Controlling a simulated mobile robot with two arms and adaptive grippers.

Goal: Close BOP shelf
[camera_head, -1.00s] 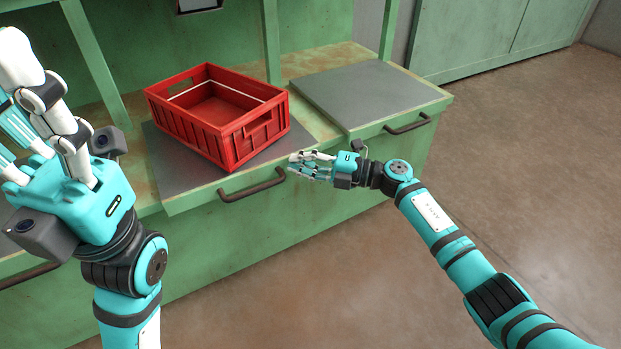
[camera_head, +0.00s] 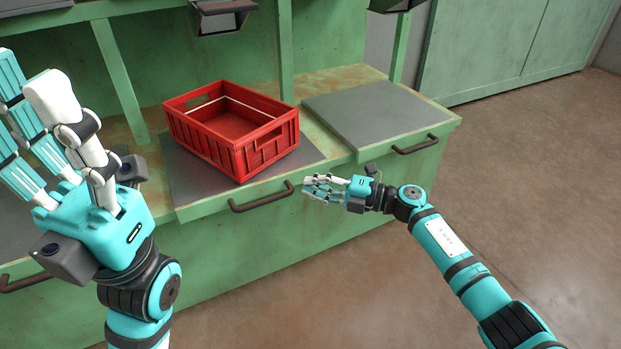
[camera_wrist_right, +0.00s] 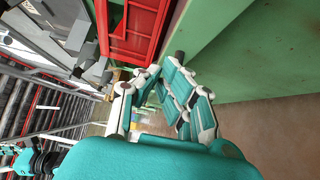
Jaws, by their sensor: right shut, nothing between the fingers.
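A green pull-out shelf with a grey top (camera_head: 190,178) sits in the middle of the bench, with a dark bar handle (camera_head: 262,199) on its front. I cannot tell which shelf bears the name BOP. A red crate (camera_head: 215,140) stands on the middle shelf. My right gripper (camera_head: 306,187) is shut and empty, just right of that handle's right end, in front of the shelf face. In the right wrist view its fingers (camera_wrist_right: 160,82) are close to the green front and the crate (camera_wrist_right: 133,28). My left gripper (camera_head: 45,120) is raised at the left, fingers spread, apart from the shelf.
A second grey-topped shelf (camera_head: 375,115) with its own handle (camera_head: 415,146) is at the right. Another handle (camera_head: 25,280) shows at the lower left. Green posts (camera_head: 286,50) rise behind the crate. The floor (camera_head: 520,190) to the right is clear.

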